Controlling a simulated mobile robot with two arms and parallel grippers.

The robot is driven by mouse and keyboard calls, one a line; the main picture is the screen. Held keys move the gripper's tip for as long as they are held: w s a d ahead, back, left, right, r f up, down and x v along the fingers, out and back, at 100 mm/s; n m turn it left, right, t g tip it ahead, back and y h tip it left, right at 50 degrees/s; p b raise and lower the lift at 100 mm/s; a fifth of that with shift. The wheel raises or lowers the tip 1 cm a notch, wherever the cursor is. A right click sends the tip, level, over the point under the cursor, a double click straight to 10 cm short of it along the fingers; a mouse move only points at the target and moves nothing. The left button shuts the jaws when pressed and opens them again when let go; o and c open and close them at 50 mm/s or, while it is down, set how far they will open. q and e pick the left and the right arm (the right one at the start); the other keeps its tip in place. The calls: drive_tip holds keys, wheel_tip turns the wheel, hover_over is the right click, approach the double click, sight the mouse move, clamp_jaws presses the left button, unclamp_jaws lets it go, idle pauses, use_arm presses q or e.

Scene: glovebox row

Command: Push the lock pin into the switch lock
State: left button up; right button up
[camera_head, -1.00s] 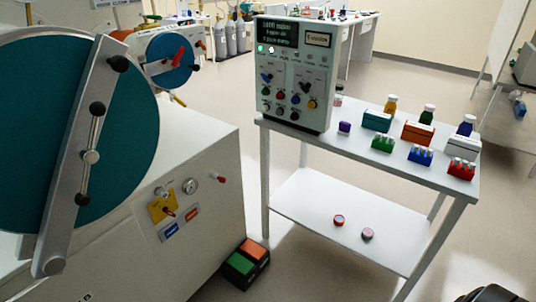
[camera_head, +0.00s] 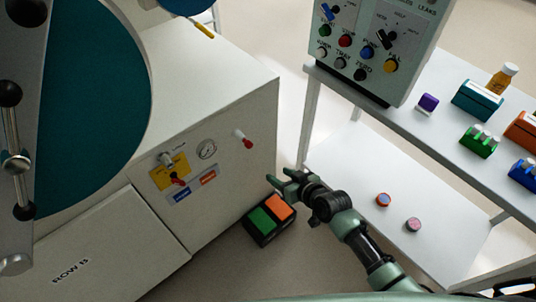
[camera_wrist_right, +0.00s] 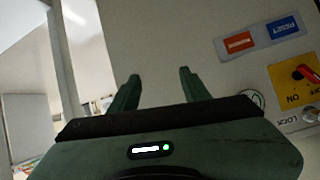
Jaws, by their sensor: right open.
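The yellow switch plate (camera_head: 168,172) is on the front of the white glovebox cabinet, with a red switch handle (camera_head: 177,181). A silver lock pin (camera_head: 167,158) sticks out at the plate's upper edge. In the right wrist view the plate (camera_wrist_right: 287,78), red handle (camera_wrist_right: 308,74) and silver pin (camera_wrist_right: 310,116), beside the word LOCK, are at the right edge, partly cut off. My right gripper (camera_head: 280,177) is open and empty, to the right of the plate and apart from it. Its fingers (camera_wrist_right: 160,76) show against the cabinet front. My left gripper is out of view.
A green and orange pedal box (camera_head: 268,219) is on the floor below my gripper. A white cart (camera_head: 370,165) stands right.

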drive_tip(key=n+y, duration=0.1)
drive_tip(key=y, duration=0.1)
approach(250, 145)
drive_tip(key=f, duration=0.2)
drive_tip(key=w, duration=0.1)
drive_tip(key=shift+t, duration=0.3)
drive_tip(key=x, duration=0.5)
drive_tip(key=r+b+x, duration=0.1)
drive_tip(key=x, duration=0.1)
drive_tip(key=shift+w+a+f, duration=0.1)
drive_tip(key=shift+w+a, duration=0.1)
drive_tip(key=shift+a, duration=0.35)
clamp_jaws()
